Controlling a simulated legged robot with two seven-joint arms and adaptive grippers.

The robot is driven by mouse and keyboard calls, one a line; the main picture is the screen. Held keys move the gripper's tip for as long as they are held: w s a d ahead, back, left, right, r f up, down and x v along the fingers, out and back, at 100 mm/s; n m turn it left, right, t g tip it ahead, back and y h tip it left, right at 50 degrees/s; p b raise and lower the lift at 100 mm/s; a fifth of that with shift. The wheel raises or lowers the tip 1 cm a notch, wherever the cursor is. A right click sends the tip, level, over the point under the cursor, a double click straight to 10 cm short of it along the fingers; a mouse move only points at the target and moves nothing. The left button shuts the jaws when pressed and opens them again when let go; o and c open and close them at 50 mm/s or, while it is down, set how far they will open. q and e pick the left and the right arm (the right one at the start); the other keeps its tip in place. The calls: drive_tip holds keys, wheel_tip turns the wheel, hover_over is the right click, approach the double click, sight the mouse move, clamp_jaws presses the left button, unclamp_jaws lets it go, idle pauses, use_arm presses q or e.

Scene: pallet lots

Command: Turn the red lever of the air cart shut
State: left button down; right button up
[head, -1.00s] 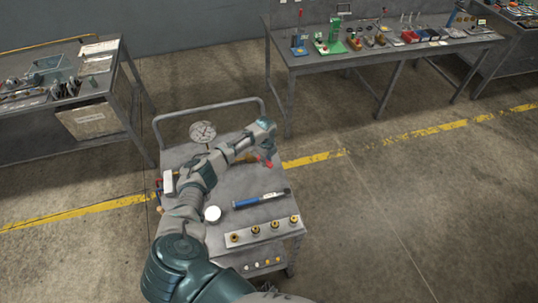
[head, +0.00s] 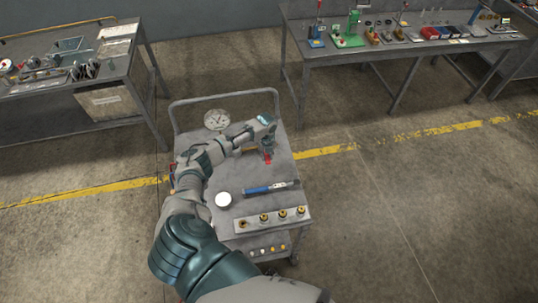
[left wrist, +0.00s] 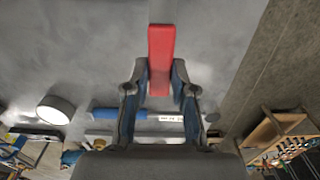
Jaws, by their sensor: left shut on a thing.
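The air cart (head: 288,152) is a grey cart with a tube handle at its far end. Its red lever (head: 267,158) shows at the tip of my left gripper (head: 267,148), on the right part of the top. In the left wrist view the red lever (left wrist: 161,55) stands upright in the picture between the fingertips of my left gripper (left wrist: 160,75), which is shut on it. A brass-coloured fitting (head: 246,150) shows partly beside the lever; my arm hides the rest of the line. A round gauge (head: 217,119) stands behind my arm. My right gripper is not in view.
On the cart lie a white round cap (head: 223,199), a blue tool (head: 270,188) and a pale strip (head: 272,218) with several brass fittings. Benches stand at left (head: 117,75) and back right (head: 385,55). The floor right of the cart is clear.

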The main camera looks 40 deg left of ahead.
use_arm(q)
drive_tip(key=shift+a+r, duration=0.1)
drive_tip(key=shift+a, duration=0.2)
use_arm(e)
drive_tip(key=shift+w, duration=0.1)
use_arm(q)
drive_tip(key=c, duration=1)
unclamp_jaws()
drive_tip(key=shift+o, duration=0.2)
drive_tip(key=shift+w+a+f, duration=0.15)
drive_tip(key=shift+w+f, duration=0.05)
drive_tip(key=shift+f, duration=0.05)
drive_tip(key=shift+a, duration=0.15)
wheel_tip(320, 180, up, 12)
drive_tip(key=shift+a+f, duration=0.15)
drive_tip(key=shift+f, duration=0.05)
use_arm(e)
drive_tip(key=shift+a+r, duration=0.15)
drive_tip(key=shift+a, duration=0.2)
use_arm(q)
drive_tip(key=shift+w+d+r, duration=0.1)
drive_tip(key=shift+d, duration=0.2)
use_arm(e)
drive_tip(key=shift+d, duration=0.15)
